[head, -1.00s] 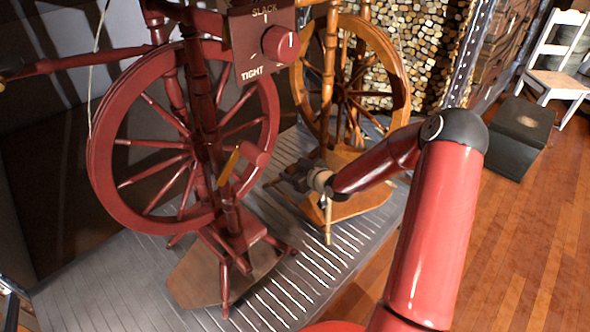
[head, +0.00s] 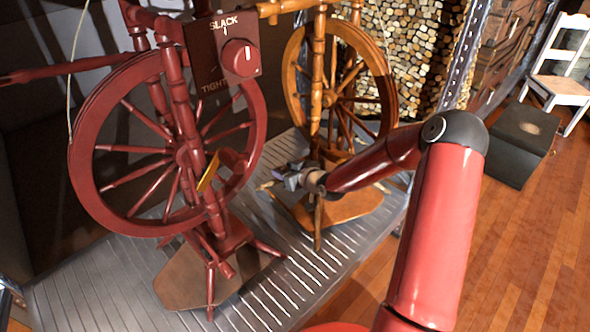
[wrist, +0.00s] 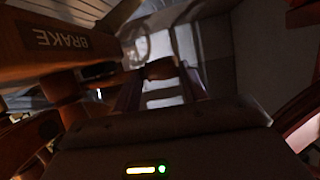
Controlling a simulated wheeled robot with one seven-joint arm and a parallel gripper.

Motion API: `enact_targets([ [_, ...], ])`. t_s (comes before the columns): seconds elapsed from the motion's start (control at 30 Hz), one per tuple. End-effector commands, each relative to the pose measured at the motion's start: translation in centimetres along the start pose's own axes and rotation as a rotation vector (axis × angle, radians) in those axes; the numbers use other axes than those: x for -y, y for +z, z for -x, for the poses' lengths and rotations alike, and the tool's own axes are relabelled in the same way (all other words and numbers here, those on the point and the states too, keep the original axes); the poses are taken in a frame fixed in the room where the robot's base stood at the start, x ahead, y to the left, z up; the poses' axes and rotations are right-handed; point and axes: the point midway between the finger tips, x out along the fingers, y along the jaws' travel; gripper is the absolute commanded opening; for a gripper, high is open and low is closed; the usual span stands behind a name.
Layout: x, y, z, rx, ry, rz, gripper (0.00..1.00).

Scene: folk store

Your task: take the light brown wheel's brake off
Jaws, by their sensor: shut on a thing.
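The light brown wheel (head: 385,75) stands upright behind the dark red one, on a brown base (head: 345,208). My gripper (head: 280,178) is low in front of it, to the left of its base. In the wrist view a brown block marked BRAKE (wrist: 62,40) is at the left. My gripper's fingers (wrist: 160,82) are shut on a small dark brown piece (wrist: 160,68), which seems to be the brake lever's handle. The picture is dim and the lever's full length is hidden. A small yellowish tip (head: 264,186) shows left of the gripper in the head view.
The dark red wheel (head: 85,150) stands close on the left, with a yellow-ended lever (head: 208,172) and a SLACK/TIGHT knob box (head: 205,62). Both stand on a grey slatted platform (head: 120,265). A dark box (head: 522,140) and white chair (head: 565,85) are at the right.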

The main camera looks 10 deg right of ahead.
Motion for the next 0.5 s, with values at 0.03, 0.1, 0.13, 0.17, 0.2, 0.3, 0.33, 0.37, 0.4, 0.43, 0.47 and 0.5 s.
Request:
enact_targets([
  [0.03,-0.4,-0.7,0.4,0.001,-0.007,-0.035,0.02],
  [0.1,-0.5,-1.0,0.6,0.002,-0.025,-0.078,0.02],
  [0.13,-0.5,-1.1,0.6,0.001,-0.033,-0.097,0.02],
  [0.17,-0.6,-1.2,0.7,0.001,-0.040,-0.116,0.02],
  [0.2,-0.6,-1.4,0.7,0.002,-0.050,-0.140,0.01],
  [0.3,-0.7,-1.7,0.8,0.001,-0.072,-0.191,0.01],
  [0.33,-0.8,-1.7,0.9,0.002,-0.077,-0.204,0.01],
  [0.37,-0.8,-1.8,0.9,0.002,-0.082,-0.214,0.01],
  [0.4,-0.8,-1.8,0.9,0.002,-0.086,-0.225,0.01],
  [0.43,-0.8,-1.8,0.9,0.001,-0.089,-0.230,0.01],
  [0.47,-0.8,-1.7,0.9,0.001,-0.091,-0.234,0.01],
  [0.5,-0.8,-1.7,0.8,0.001,-0.092,-0.236,0.01],
])
